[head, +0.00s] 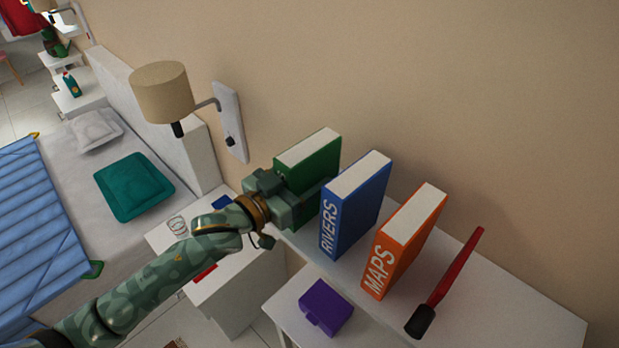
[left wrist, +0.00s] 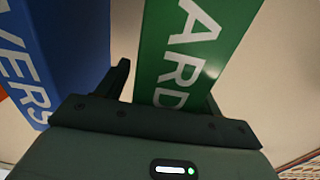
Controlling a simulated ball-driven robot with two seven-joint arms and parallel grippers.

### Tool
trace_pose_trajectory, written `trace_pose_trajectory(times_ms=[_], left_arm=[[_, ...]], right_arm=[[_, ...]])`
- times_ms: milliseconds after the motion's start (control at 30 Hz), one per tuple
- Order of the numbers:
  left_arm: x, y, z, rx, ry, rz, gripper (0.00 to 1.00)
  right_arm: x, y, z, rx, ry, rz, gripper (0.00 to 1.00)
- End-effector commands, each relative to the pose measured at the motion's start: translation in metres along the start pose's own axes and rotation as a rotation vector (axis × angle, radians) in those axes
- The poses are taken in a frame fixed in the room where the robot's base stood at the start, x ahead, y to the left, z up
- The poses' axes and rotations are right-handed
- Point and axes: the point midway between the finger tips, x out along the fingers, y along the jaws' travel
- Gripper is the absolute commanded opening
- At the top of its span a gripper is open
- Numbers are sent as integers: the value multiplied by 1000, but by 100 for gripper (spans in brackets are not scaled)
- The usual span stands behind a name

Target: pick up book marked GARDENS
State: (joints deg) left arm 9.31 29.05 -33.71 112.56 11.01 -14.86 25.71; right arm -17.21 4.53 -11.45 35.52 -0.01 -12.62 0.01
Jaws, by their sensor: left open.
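The green book (head: 310,155) stands upright on the white shelf, leftmost of the three books. In the left wrist view its spine (left wrist: 180,50) shows the white letters "ARD"; the rest of the word is cut off or hidden. My left gripper (head: 300,192) is open at the spine of the green book. In the left wrist view its fingers (left wrist: 168,88) lie on either side of the spine; whether they touch it, I cannot tell. My right gripper is not in view.
A blue book marked RIVERS (head: 354,205) stands close on the right, then an orange book marked MAPS (head: 403,240). A red-handled brush-like object (head: 447,285) is farther right. A purple box (head: 325,305) sits lower. A wall lamp (head: 162,92) is at left.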

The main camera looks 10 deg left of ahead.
Motion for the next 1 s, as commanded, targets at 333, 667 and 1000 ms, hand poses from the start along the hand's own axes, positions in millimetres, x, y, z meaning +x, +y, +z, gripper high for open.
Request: trace_pose_trajectory(times_ms=[333,667,1000], left_arm=[[1,0,0,0,0,0,30],[1,0,-1,0,2,0,4],[1,0,-35,2,8,1,5]], right_arm=[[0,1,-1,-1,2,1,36],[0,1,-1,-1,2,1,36],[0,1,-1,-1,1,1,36]])
